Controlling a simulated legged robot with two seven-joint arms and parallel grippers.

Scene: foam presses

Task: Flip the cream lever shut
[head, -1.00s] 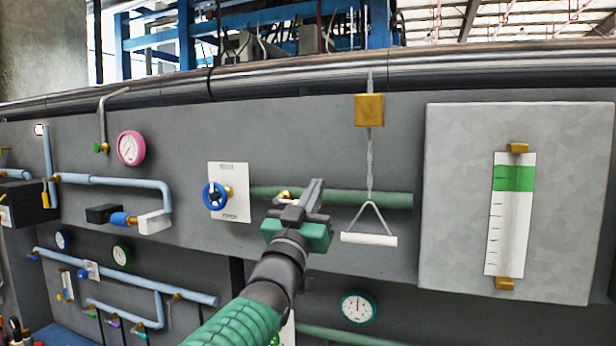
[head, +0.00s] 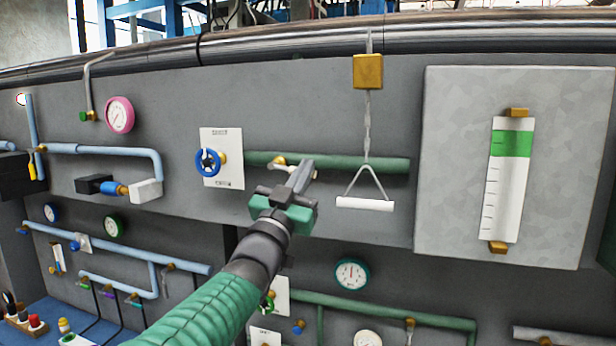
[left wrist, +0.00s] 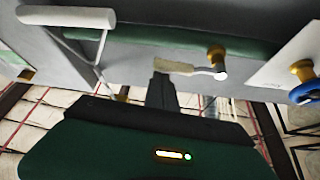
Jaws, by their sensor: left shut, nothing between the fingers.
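The cream lever (left wrist: 173,66) has a pale flat grip on a metal arm from a brass valve (left wrist: 216,56) on the green pipe (left wrist: 150,38). In the left wrist view it lies roughly along the pipe. In the head view the brass valve (head: 279,161) shows just behind my gripper, which partly hides the lever. My left gripper (head: 302,175) is shut and empty in front of the pipe. In the left wrist view its fingers (left wrist: 162,92) reach up to the lever's grip; I cannot tell whether they touch. My right gripper is not in view.
A blue handwheel (head: 209,162) on a white plate is left of the lever. A white pull handle (head: 365,204) hangs to the right on a chain. A grey panel with a green-and-white scale (head: 508,180) stands further right. Gauges and pipes line the lower wall.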

